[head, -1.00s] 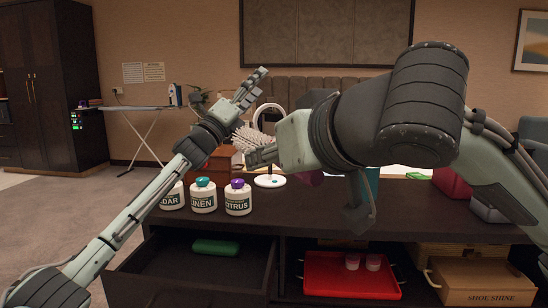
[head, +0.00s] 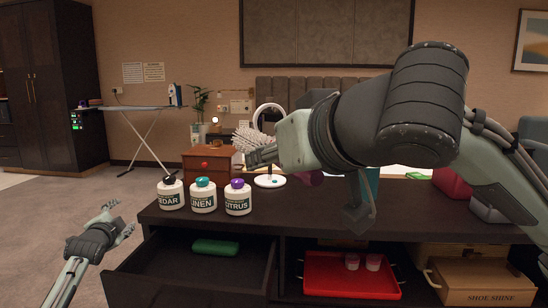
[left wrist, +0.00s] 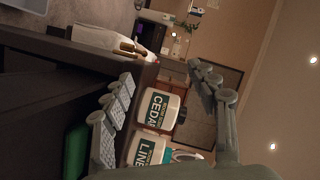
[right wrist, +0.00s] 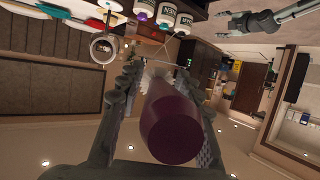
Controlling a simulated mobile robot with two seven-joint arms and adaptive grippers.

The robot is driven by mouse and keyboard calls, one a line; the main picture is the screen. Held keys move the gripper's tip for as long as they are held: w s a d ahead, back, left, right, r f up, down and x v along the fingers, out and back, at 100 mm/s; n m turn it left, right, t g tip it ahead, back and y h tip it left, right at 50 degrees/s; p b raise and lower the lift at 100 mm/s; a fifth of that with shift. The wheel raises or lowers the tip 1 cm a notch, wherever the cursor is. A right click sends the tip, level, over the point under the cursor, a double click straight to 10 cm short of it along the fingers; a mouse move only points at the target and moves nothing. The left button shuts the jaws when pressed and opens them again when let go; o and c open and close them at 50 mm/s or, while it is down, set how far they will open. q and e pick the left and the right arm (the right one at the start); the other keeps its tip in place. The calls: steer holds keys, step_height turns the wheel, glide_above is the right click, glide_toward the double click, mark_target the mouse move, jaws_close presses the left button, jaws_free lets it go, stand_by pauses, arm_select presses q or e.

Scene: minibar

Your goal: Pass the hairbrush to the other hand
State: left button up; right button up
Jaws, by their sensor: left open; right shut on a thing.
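The hairbrush shows its pale bristled head (head: 249,138) in the head view, at the tips of my right gripper (head: 262,156). Its thick purple handle (right wrist: 172,125) fills the middle of the right wrist view, between the fingers, which are shut on it. The brush is held above the counter; part of it is hidden by the gripper. My left gripper (head: 118,222) is open and empty, low at the left, beyond the counter's left end and well apart from the brush. It also shows in the right wrist view (right wrist: 236,22).
Jars labelled Cedar (head: 171,194), Linen (head: 204,196) and Citrus (head: 238,198) stand on the dark counter's left end. Behind them are a wooden box (head: 207,162) and a round mirror on a white base (head: 269,181). An open drawer (head: 185,270) holds a green item (head: 215,247).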

arm_select(q)
steer(key=s+a+f+n+g, duration=0.45)
steer(key=s+a+f, duration=0.45)
steer(key=s+f, duration=0.3)
steer(key=s+f+n+g, duration=0.3)
steer(key=s+f, duration=0.6)
steer(key=s, duration=0.1)
steer(key=s+d+f+g+h, duration=0.1)
steer(key=s+d+f, duration=0.4)
steer(key=s+d, duration=0.3)
steer(key=s+d+f+g+h, duration=0.1)
steer(key=s+d+f+g, duration=0.1)
steer(key=s+d+f, duration=0.3)
steer(key=s+d+f+g, duration=0.2)
steer(key=s+d+f, duration=0.3)
steer(key=s+d, duration=0.8)
steer(key=d, duration=0.3)
steer(key=shift+s+d+n+h, duration=0.2)
steer(key=shift+d+n+h, duration=0.05)
steer(key=shift+n+h, duration=0.15)
